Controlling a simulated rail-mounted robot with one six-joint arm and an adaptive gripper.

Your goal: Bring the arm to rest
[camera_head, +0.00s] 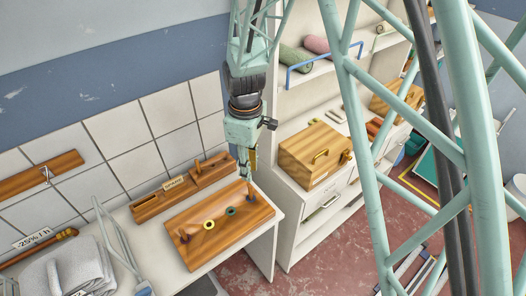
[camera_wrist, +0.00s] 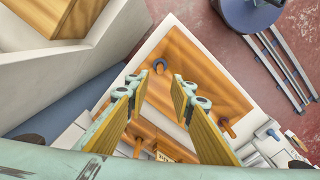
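My gripper (camera_head: 249,165) hangs pointing down over the back right corner of a wooden peg board (camera_head: 205,247) on the white table. In the wrist view, my gripper (camera_wrist: 157,88) is open, with a clear gap and nothing between its yellow fingers. The arm's upper links are partly out of view.
A wooden rack (camera_head: 150,207) stands behind the board against the tiled wall. Grey folded towels (camera_head: 80,268) lie at the table's left. A shelf unit right of my gripper holds a wooden box (camera_head: 308,160) and rolled towels (camera_head: 295,58). Red floor (camera_head: 350,250) is open right of the table.

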